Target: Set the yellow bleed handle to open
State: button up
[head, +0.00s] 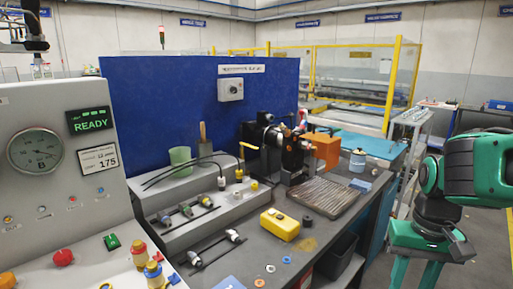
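A thin yellow handle (249,146) shows in the head view near the middle of the bench, at the left side of a black machine unit (268,152). It looks bent, with one part level and a short part hanging down at its left end. It is small here, and I cannot tell whether it stands at open or closed. No label for it can be read. My gripper is not in view, and nothing is seen touching the handle.
A grey console (65,190) with a gauge, a green READY display and coloured knobs stands at the left. A yellow box (280,224) and a ribbed mat (325,197) lie on the dark bench. A green robot arm (445,195) is at the right. A blue panel (190,100) stands behind.

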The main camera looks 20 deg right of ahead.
aim_at(242, 143)
jog(key=u, duration=2.7)
jog(key=k, duration=0.75)
jog(key=z, duration=2.1)
jog(key=i, duration=0.9)
